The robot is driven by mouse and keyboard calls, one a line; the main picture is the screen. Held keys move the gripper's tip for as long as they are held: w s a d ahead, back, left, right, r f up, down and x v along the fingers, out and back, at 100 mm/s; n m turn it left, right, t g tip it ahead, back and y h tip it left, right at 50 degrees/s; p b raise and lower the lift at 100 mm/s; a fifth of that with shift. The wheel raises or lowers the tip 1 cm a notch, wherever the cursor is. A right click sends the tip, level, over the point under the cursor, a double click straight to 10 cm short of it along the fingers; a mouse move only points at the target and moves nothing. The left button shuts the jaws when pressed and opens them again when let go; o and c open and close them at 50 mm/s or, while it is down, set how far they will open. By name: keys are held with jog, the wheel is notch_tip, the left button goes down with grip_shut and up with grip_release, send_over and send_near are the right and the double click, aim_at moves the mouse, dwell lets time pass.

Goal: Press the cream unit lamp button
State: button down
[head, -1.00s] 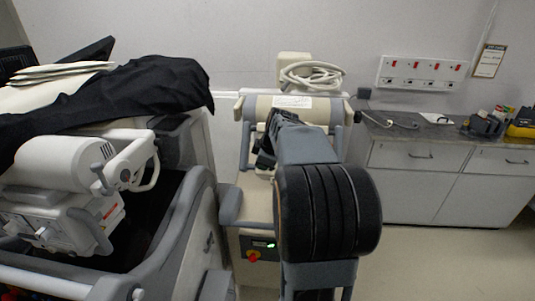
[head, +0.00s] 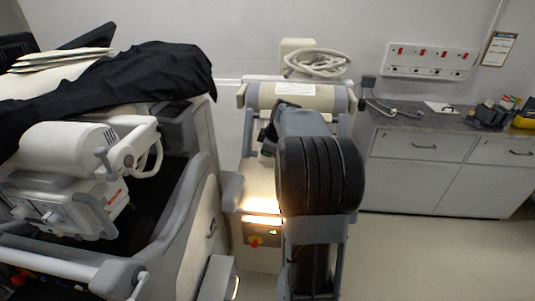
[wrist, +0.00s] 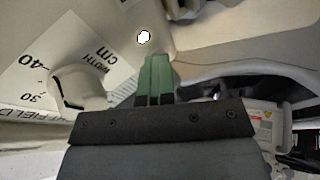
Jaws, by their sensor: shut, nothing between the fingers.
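The cream unit (head: 300,97) stands in the middle of the head view, partly hidden behind my arm. A warm light now glows on its front (head: 262,206), just above a small panel with a red knob (head: 256,242). In the wrist view my gripper (wrist: 155,62) is shut and empty, its green fingers together, close to the unit's pale surface. A small bright white spot (wrist: 143,37) shows just beyond the fingertips; I cannot tell whether it is the button or whether the fingers touch it. A pale rounded knob (wrist: 78,85) is left of the fingers.
A coiled pale cable (head: 318,63) lies atop the cream unit. A cabinet with a grey worktop (head: 420,145) is at the right, with clear floor in front.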

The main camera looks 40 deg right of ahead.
jog(key=shift+d+f, duration=0.1)
jog(key=shift+f, duration=0.25)
jog(key=shift+s+a+r, duration=0.1)
jog(key=shift+a+r, duration=0.1)
jog(key=shift+r, duration=0.05)
jog(key=a+v, duration=0.2)
jog(key=v, duration=1.1)
jog(key=shift+s, duration=0.4)
